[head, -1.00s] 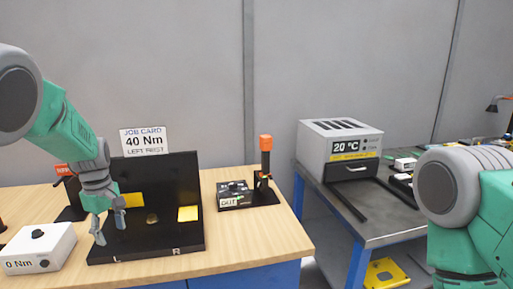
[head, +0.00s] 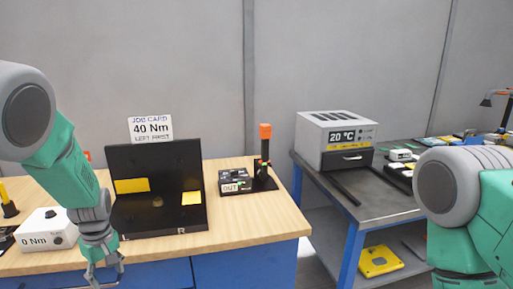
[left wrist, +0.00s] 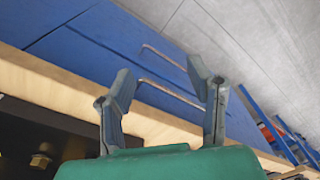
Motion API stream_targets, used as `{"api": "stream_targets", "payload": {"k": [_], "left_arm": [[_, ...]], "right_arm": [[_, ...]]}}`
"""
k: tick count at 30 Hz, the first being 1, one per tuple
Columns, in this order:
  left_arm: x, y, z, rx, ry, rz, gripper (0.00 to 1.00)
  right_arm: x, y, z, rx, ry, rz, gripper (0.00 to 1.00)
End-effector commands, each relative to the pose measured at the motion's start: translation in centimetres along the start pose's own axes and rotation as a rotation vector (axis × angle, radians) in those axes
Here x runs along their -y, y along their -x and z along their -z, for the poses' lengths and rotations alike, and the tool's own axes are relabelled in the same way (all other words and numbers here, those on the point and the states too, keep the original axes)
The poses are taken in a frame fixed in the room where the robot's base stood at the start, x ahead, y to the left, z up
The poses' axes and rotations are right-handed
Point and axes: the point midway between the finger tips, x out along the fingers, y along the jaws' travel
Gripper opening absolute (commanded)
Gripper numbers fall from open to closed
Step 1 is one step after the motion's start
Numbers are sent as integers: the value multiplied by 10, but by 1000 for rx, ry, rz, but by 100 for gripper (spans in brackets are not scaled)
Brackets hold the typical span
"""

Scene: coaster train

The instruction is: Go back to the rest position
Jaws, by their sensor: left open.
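My left gripper (head: 104,272) is open and empty in the head view. It hangs at the front edge of the wooden bench, in front of the black fixture. In the left wrist view its two fingers (left wrist: 165,90) stand apart with nothing between them, over the bench edge and the blue drawer fronts. My right arm shows at the right of the head view, but its gripper is out of the picture. The black fixture (head: 155,165) stands on the bench with yellow patches, a brass-coloured part and the letter R on its base. A job card (head: 150,129) above it reads 40 Nm, left first.
A white box (head: 45,231) reading 0 Nm sits left of the gripper. A black OUT box (head: 235,187) and an orange-topped post (head: 265,150) stand right of the fixture. A grey oven (head: 335,140) reading 20 °C is on the metal table (head: 388,200). A floor gap separates the tables.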

Motion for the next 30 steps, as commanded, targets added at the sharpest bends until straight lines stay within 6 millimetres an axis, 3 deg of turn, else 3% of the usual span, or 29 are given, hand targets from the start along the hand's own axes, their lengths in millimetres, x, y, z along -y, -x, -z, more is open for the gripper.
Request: {"api": "stream_targets", "payload": {"k": [1, 5, 8, 12, 15, 18, 22, 30], "left_arm": [[10, -21, -8, -3, -33, 12, 47], [39, -75, -33, -24, -159, 31, 47], [75, -126, -65, -36, -308, 47, 47], [138, -190, -128, -41, -581, 46, 47], [180, -217, -175, -34, -778, 20, 47], [214, -228, -217, -23, -942, -21, 47], [239, -227, -250, -16, -1072, -70, 47], [240, -227, -251, -16, -1078, -73, 47]], "right_arm": [[0, -6, -1, 1, 0, 0, 44], [0, -19, -2, 1, 0, 0, 44], [0, -33, -2, 1, 0, 0, 44], [0, -56, -4, 1, 0, 0, 44], [1, -71, -4, 1, 0, 0, 44], [1, -83, -5, 2, 0, 0, 44], [1, -91, -6, 1, 0, 0, 44], [1, -91, -6, 1, 0, 0, 44]]}}
